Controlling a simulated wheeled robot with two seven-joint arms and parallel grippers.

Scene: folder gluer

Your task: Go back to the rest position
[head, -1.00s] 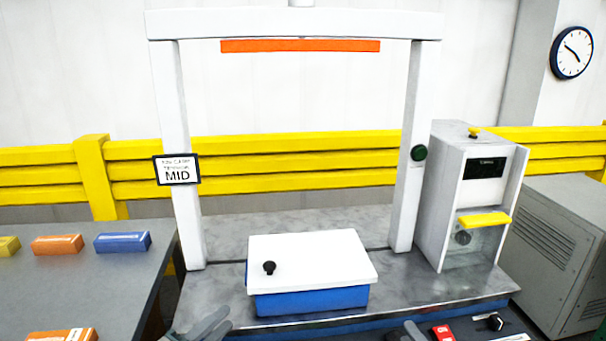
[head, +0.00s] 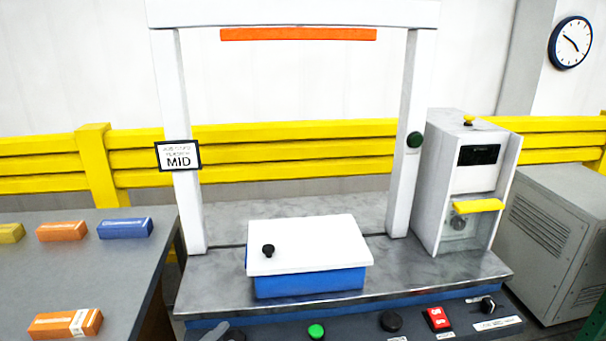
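Only a small grey tip of what looks like my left gripper (head: 215,331) shows at the bottom edge, in front of the machine; whether it is open or shut cannot be seen. My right gripper is out of view. The folder gluer stands ahead with a white frame (head: 186,150) and an orange bar (head: 298,34) under its top beam. A blue box with a white lid (head: 310,245) and black knob sits on its grey bed, apart from my gripper. The lid lies closed.
A control panel with a green button (head: 316,331), black knob (head: 391,321) and red switch (head: 437,318) runs along the front. A white unit with a yellow flap (head: 478,206) stands right. The left table (head: 80,280) holds several small cartons.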

